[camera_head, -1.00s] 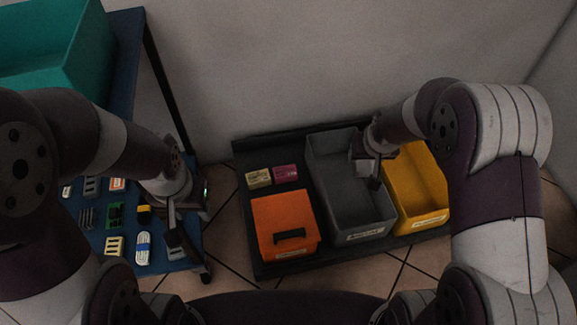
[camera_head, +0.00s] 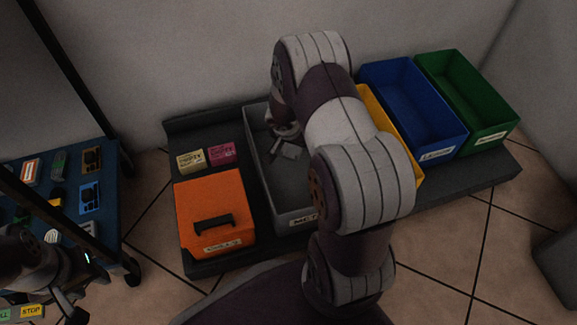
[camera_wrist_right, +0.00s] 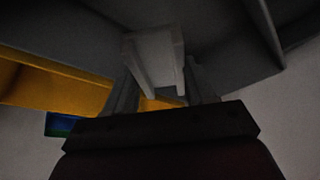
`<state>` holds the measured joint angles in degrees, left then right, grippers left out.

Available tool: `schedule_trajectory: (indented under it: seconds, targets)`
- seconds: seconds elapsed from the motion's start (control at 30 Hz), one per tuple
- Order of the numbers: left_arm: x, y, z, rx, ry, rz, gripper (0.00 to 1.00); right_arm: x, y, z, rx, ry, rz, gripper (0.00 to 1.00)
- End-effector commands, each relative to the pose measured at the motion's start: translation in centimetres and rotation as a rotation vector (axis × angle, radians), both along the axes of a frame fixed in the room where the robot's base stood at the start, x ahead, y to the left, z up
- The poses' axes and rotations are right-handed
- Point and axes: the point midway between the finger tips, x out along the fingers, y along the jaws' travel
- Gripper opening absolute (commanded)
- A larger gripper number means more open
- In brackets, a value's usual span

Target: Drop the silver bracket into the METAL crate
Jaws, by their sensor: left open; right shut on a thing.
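The silver bracket (camera_head: 291,151) shows as a small light grey piece at my right gripper (camera_head: 281,148). In the right wrist view the bracket (camera_wrist_right: 155,58) sits between the fingers of my right gripper (camera_wrist_right: 165,90), which is shut on it. The grey METAL crate (camera_head: 297,220) stands on the dark platform, its label partly hidden by my right arm. The right gripper and bracket are over the crate's inside, towards its back; I cannot tell their height above its floor. My left gripper (camera_head: 70,302) is open, at the lower left beside the blue table.
An orange lidded box (camera_head: 214,200) stands left of the crate, with yellow (camera_head: 190,161) and pink (camera_head: 222,153) blocks behind it. A yellow crate (camera_head: 376,107), mostly hidden by my arm, a blue crate (camera_head: 411,105) and a green crate (camera_head: 467,100) stand to the right.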

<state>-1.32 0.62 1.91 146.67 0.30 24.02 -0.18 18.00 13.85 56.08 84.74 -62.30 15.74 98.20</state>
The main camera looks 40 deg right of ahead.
Motion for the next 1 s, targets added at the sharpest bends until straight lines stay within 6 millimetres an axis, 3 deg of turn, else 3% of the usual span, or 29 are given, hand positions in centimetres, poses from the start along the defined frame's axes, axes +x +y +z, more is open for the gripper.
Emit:
schedule_trajectory:
  seconds: [0.1, 0.43, 0.47, 0.53, 0.83, 1.0]
  targets:
    - [0.0, 0.0, -1.1, 0.000, 0.000, 0.000, 0.43, 0.0, 0.0, -1.4, 0.000, 0.000, 0.001, 0.22]
    - [0.0, 0.0, -1.1, 0.000, 0.000, 0.000, 0.43, 0.0, 0.0, -1.6, 0.000, 0.000, 0.002, 0.22]
    - [0.0, 0.0, -1.1, 0.000, 0.000, 0.000, 0.43, 0.0, 0.0, -1.6, 0.000, 0.000, 0.002, 0.61]
    - [0.0, 0.0, -1.1, 0.000, 0.000, 0.000, 0.43, 0.0, 0.0, -1.6, 0.000, 0.001, 0.002, 0.84]
    - [0.0, 0.0, -0.9, 0.000, 0.000, 0.000, 0.43, 0.0, 0.1, -1.4, 0.000, 0.001, 0.002, 0.85]
    - [0.0, 0.0, 1.3, 0.000, 0.000, 0.000, 0.43, -0.6, 1.0, 1.9, 0.000, -0.003, 0.002, 0.85]
